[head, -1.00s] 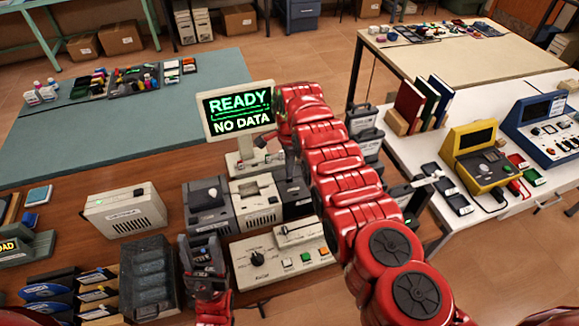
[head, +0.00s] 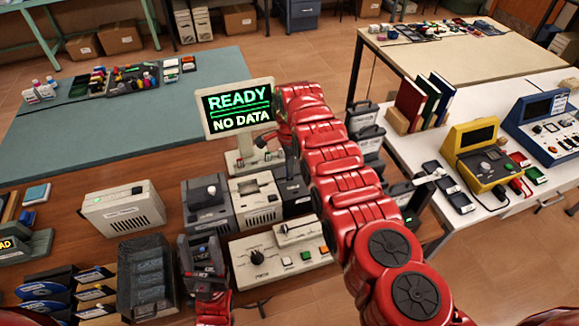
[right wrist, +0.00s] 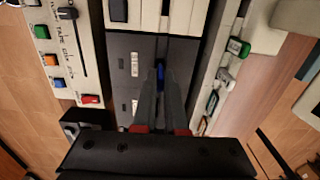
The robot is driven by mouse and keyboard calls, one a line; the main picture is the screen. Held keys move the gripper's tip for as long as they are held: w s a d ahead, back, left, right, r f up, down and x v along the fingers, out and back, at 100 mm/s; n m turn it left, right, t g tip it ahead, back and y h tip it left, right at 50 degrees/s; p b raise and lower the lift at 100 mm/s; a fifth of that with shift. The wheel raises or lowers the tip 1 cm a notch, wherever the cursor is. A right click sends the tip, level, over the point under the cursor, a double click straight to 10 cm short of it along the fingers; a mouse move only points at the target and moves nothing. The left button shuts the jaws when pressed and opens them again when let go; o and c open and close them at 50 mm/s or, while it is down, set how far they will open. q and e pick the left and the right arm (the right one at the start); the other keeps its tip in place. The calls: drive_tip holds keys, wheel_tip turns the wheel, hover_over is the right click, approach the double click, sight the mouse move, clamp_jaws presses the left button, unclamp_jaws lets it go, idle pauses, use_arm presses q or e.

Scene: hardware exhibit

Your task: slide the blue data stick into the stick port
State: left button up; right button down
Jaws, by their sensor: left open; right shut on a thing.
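My right gripper (right wrist: 160,95) is shut on the blue data stick (right wrist: 160,73). Only a small blue part shows between the fingertips in the right wrist view. The stick is over a dark grey unit (right wrist: 124,75) with small pale labels; the stick port cannot be made out clearly, and I cannot tell whether the stick touches or enters it. A monitor (head: 238,108) reads "READY" and "NO DATA".
The control panel (head: 279,255) has a knob, slider and coloured buttons. Behind it stand a grey unit (head: 208,207) and a beige unit (head: 257,199). A dark bin (head: 147,275) is at the left.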

drive_tip(key=shift+f+b, duration=0.85)
drive_tip(key=shift+f, duration=0.15)
drive_tip(key=c, duration=0.9)
unclamp_jaws()
drive_tip(key=shift+r, duration=0.1)
wheel_tip(320, 180, up, 7)
drive_tip(key=p, duration=0.6)
drive_tip(key=shift+r+p, duration=0.3)
drive_tip(key=shift+r, duration=0.2)
